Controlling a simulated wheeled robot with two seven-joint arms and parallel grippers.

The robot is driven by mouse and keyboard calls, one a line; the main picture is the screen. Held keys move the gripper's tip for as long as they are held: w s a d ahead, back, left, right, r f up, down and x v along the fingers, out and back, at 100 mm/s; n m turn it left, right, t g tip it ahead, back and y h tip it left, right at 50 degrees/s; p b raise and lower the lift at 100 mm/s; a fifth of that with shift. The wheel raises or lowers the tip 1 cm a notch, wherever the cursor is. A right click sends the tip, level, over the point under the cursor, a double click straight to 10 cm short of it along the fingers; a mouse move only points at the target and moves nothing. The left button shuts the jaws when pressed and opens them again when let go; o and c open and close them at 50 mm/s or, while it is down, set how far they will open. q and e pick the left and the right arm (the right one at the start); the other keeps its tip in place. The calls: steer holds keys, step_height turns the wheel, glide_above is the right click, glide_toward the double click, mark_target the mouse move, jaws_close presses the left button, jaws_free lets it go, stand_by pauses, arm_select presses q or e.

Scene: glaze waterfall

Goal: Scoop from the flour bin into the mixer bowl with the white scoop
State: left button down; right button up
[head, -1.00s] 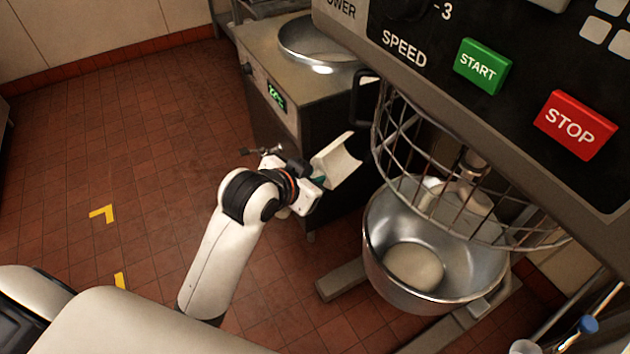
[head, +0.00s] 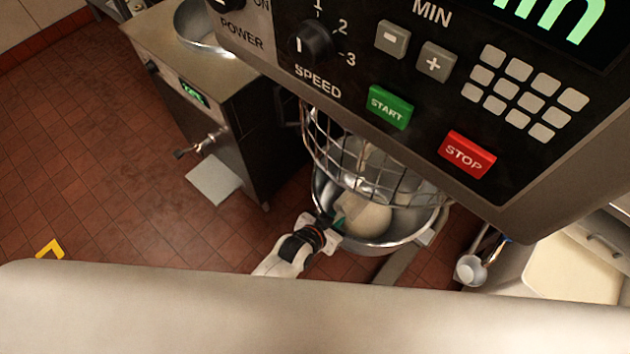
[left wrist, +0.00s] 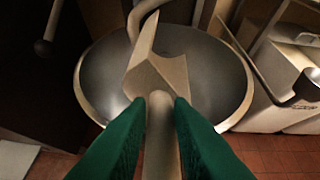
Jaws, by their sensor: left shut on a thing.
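My left gripper (head: 328,226) is shut on the handle of the white scoop, at the near left rim of the mixer bowl (head: 400,243). In the left wrist view the green fingers (left wrist: 160,112) grip the handle, and the scoop's pale head (left wrist: 158,76) is over the bowl (left wrist: 212,75). The scoop looks tilted; whether it holds flour I cannot tell. A pale mass (head: 368,220) shows inside the bowl in the head view. A bin with a cream-coloured inside (head: 570,268), perhaps the flour bin, stands at the right. My right gripper is not in view.
The mixer's control panel (head: 400,85) and wire guard (head: 350,155) hang over the bowl. A steel unit with a tap (head: 205,143) stands at the left.

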arm_select(q)
steer(key=shift+s+d+f+h+b, duration=0.15)
steer(key=shift+s+f+h+b, duration=0.15)
steer(key=shift+s+f+b, duration=0.25)
steer(key=s+a+r+n+g+h+b, duration=0.2)
steer(key=s+a+n+h+b, duration=0.3)
steer(key=s+a+b, duration=0.4)
steer(key=a+g+h+b, duration=0.1)
steer(key=b, duration=0.4)
steer(key=shift+s+a+n+b, duration=0.25)
steer(key=shift+s+n+b, duration=0.05)
stand_by(0.4)
stand_by(0.5)
